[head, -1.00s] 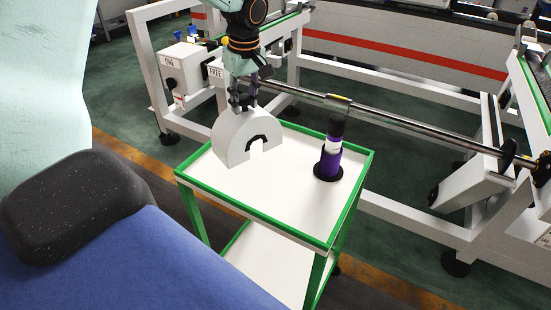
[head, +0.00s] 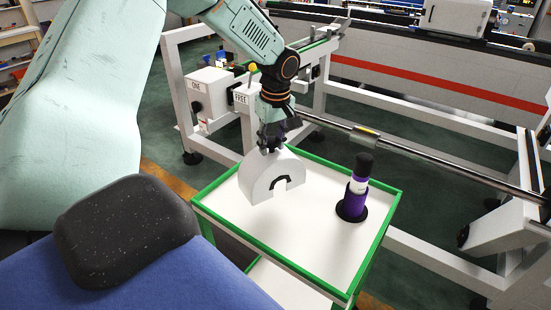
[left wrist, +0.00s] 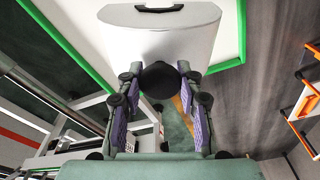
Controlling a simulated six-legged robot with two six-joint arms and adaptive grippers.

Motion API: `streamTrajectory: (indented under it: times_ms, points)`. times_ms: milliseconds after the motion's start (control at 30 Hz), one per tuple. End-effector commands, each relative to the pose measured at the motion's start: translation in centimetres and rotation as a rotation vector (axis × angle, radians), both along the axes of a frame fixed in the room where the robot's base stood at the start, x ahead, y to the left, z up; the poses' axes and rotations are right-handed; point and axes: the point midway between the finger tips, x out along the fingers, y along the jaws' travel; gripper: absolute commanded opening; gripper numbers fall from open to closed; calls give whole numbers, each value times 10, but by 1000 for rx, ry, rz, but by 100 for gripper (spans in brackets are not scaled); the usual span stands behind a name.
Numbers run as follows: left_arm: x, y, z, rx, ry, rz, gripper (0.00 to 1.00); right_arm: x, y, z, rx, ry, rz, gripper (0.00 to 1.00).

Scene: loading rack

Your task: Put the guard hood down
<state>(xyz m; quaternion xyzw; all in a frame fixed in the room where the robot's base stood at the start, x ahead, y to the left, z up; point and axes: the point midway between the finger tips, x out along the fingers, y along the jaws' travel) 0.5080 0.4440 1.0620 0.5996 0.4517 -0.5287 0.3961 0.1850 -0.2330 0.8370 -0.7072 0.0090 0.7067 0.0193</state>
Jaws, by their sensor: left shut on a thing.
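The guard hood is a white half-round block (head: 262,178) with a notch in its lower edge and a black outline around the notch. It is upright over the left part of the cart's white top. I cannot tell whether its lower edge touches the top. My left gripper (head: 270,143) is above it, shut on its upper side. In the left wrist view the hood (left wrist: 160,38) fills the upper middle, and a dark round knob (left wrist: 159,80) sits between the fingers. My right gripper is not in view.
The green-edged cart (head: 300,275) has bare white room in front of the hood. A purple and white bottle-like thing with a black top (head: 357,190) stands to its right in a dark round base. A white frame with a long metal bar (head: 430,160) runs behind the cart.

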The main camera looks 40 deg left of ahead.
Motion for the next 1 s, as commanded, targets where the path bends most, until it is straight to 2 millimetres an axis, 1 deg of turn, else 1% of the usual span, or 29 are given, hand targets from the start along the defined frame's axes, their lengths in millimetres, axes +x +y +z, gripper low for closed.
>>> streamTrajectory:
  times_ms: [167,400,800,833,1000]
  points:
    - [1,2,-10,1,-3,1,0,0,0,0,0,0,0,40]
    - [2,4,-40,2,-2,1,0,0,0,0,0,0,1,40]
    - [4,5,-45,1,-3,1,0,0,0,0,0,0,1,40]
    - [3,5,-46,1,-1,1,38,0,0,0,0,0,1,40]
    - [3,5,-46,1,0,1,52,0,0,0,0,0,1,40]
